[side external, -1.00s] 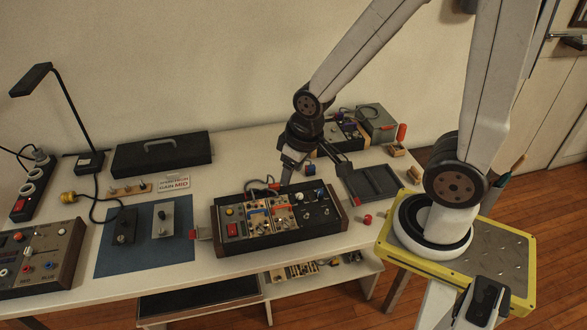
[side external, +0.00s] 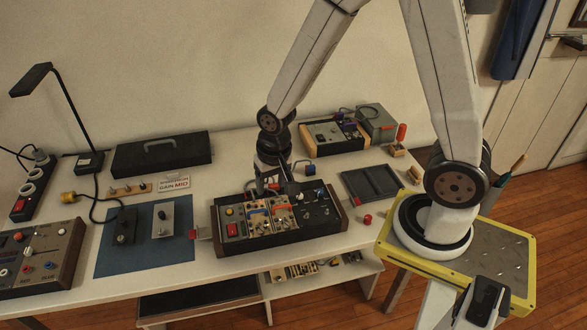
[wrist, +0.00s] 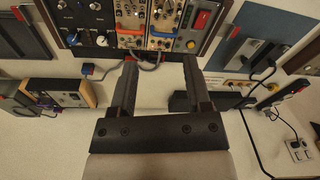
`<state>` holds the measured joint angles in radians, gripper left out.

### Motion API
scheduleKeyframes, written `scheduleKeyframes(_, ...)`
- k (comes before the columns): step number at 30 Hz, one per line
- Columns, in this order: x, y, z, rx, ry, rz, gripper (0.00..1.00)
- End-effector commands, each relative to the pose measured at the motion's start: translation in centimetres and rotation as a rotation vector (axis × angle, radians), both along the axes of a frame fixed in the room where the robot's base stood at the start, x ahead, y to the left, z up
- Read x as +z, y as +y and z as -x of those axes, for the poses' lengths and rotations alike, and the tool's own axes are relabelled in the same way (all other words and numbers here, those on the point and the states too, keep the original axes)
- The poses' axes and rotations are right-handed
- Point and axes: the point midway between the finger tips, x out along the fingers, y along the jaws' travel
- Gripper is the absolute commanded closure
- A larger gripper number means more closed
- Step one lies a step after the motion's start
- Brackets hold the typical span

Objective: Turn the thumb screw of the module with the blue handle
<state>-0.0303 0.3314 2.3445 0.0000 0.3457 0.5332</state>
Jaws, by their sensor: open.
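The module with the blue handle (wrist: 163,36) sits in the rack case (side external: 300,238), between a module with an orange handle (wrist: 131,30) and a panel with a red switch (wrist: 200,19). In the side view its blue handle (side external: 257,212) shows just left of my gripper (side external: 271,190). In the wrist view my gripper (wrist: 160,64) is open and empty. Its two fingertips are near the case's edge, one on either side of the blue-handled module's column. Small screws and knobs show on the module face, but I cannot tell which is the thumb screw.
A cable (wrist: 150,66) loops out of the case between my fingers. A blue mat (side external: 150,258) with two loose modules lies left of the case. A black tray (side external: 370,185) and a red knob (side external: 367,219) lie to its right. A second case (side external: 333,140) stands behind.

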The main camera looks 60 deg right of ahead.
Motion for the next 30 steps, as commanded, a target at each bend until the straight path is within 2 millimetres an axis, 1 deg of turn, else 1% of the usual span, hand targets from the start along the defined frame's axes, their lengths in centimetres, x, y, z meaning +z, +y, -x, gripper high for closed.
scheduleKeyframes(1,-1.0,0.2,-0.5,-0.056,0.018,-0.006,0.38)
scheduleKeyframes(6,-4.0,0.7,-1.9,-0.255,0.063,-0.022,0.38)
scheduleKeyframes(9,-5.7,0.9,-2.5,-0.362,0.086,-0.026,0.38)
scheduleKeyframes(13,-7.3,1.1,-3.0,-0.468,0.106,-0.028,0.38)
scheduleKeyframes(18,-8.4,1.3,-3.3,-0.536,0.117,-0.029,0.38)
scheduleKeyframes(30,-8.9,1.3,-3.3,-0.544,0.119,-0.029,0.38)
